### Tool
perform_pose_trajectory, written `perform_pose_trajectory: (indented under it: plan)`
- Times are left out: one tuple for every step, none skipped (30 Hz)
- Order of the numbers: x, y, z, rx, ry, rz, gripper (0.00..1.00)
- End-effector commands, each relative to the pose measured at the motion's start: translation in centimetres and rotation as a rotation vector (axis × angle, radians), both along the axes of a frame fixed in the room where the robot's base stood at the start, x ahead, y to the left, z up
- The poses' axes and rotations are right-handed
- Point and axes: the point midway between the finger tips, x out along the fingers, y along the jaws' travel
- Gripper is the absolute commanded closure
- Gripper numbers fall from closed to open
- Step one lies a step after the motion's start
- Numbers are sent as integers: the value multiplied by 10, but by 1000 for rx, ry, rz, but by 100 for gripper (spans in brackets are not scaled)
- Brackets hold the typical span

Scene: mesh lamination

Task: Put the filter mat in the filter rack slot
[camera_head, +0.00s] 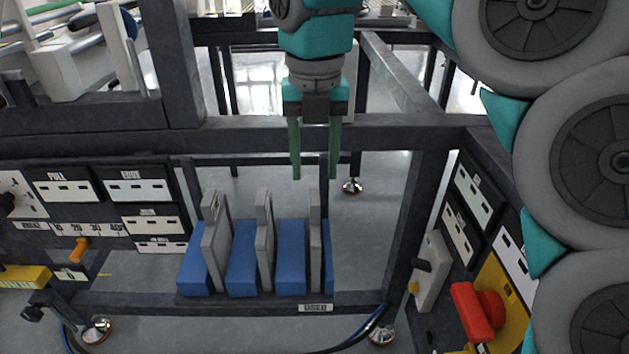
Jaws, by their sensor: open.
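Blue blocks (242,258) sit between and beside the dividers. I cannot tell whether these blocks are filter mats or part of the rack. No separate filter mat can be made out with certainty.
A dark frame beam (260,133) crosses behind the fingers, and a post (415,220) rises right of the rack. Labelled panels (138,187) flank the left. A red handle (471,311) juts out at the lower right. A "USED" label (315,308) marks the rack's front.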

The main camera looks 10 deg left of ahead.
Motion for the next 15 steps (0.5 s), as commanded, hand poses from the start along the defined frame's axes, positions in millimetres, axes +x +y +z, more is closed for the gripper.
perform_pose_trajectory:
  plan:
    - [1,-1,9,-1,-2,-3,50]
    - [1,-1,9,-2,-1,-4,50]
    - [1,-2,11,-2,-3,-5,50]
    - [1,-2,12,-2,-1,-5,50]
    - [1,-2,14,-3,-2,-5,50]
    - [1,-2,16,-2,-1,-5,50]
    - [1,-2,17,-4,-2,-5,50]
    - [0,-2,19,-3,-3,-4,50]
    - [1,-2,20,-3,-2,-5,50]
    - [1,-2,21,-3,-1,-5,50]
    - [0,-1,22,-3,-1,-4,50]
    - [0,-1,23,-3,-1,-4,50]
    - [0,-1,24,-4,-1,-3,50]
    - [0,-1,25,-3,0,-2,50]
    - [0,-1,25,-3,0,-2,50]
